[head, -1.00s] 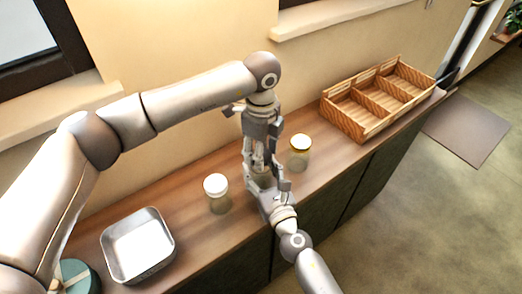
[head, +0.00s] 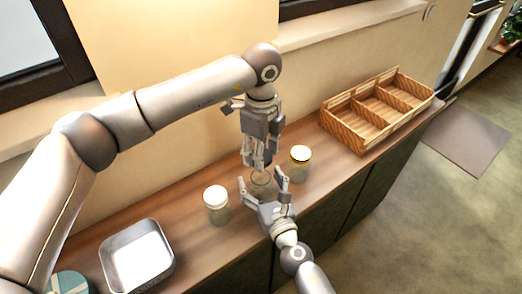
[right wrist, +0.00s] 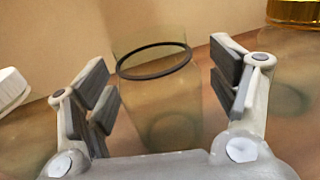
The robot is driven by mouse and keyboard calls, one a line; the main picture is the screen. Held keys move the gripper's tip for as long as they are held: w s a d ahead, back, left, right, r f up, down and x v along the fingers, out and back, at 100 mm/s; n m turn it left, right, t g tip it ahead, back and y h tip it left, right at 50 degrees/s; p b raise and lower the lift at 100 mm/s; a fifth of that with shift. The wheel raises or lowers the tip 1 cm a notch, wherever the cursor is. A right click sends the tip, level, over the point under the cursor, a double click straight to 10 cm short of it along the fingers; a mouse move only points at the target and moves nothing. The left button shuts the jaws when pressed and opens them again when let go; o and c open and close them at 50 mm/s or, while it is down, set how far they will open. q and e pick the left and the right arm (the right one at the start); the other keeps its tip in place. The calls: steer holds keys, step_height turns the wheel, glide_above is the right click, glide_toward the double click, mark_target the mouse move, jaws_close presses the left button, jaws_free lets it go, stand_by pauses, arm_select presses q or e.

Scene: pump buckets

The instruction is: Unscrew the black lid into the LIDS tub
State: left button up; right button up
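A clear glass jar (head: 262,187) stands on the counter between the fingers of my right gripper (head: 263,182). The right gripper is open, with gaps on both sides of the jar in the right wrist view. There the jar (right wrist: 155,100) shows a dark ring (right wrist: 153,61) and no solid lid on it. My left gripper (head: 258,165) points down just above the jar with its fingers close together. I cannot make out a black lid between them. A metal tub (head: 166,262) stands at the lower left; no label is readable.
A wicker tray with compartments (head: 345,132) sits at the counter's far right. A teal round thing (head: 70,284) is at lower left.

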steer(key=v, duration=1.2)
